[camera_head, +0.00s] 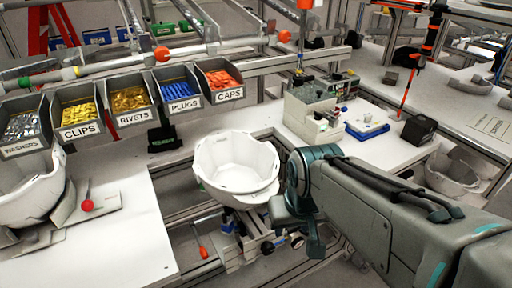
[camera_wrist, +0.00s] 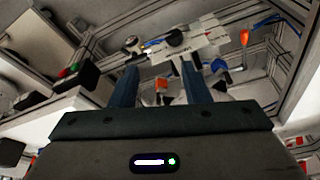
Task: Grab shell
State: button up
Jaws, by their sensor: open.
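A white helmet shell (camera_head: 237,165) sits open side up on a fixture (camera_head: 250,240) in the middle of the head view. A second white shell (camera_head: 28,192) is at the left edge, and another pale shell (camera_head: 453,172) is at the right, partly behind my arm. My gripper is just right of the middle shell in the head view, where its fingertips are hard to make out. In the wrist view my gripper (camera_wrist: 160,82) shows two dark blue fingers apart, with no shell held between them. White surfaces behind the fingers are partly hidden.
Labelled bins of small parts (camera_head: 131,100) hang on a rail behind the middle shell. A small machine (camera_head: 312,108), a blue tray (camera_head: 367,130) and a black box (camera_head: 419,129) stand on the bench to the right. The white table (camera_head: 125,220) at left has bare room.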

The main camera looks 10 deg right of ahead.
jog(key=w+d+r+m+t+y+p, duration=0.1)
jog(key=w+r+m+p, duration=0.1)
jog(key=w+r, duration=0.35)
jog(key=w+d+r+m+t+p, duration=0.1)
jog(key=w+r+m+p, duration=0.15)
jog(key=w, duration=0.65)
jog(key=shift+w+d+b+x, duration=0.1)
jog(key=shift+x, duration=2.15)
jog(key=shift+w+d+b+x, duration=0.1)
jog(key=shift+w+b+x, duration=0.05)
jog(key=shift+x, duration=2.05)
jog(key=shift+w+d+b+x, duration=0.1)
jog(key=shift+x, duration=2.15)
jog(key=shift+r, duration=0.15)
grip_shut()
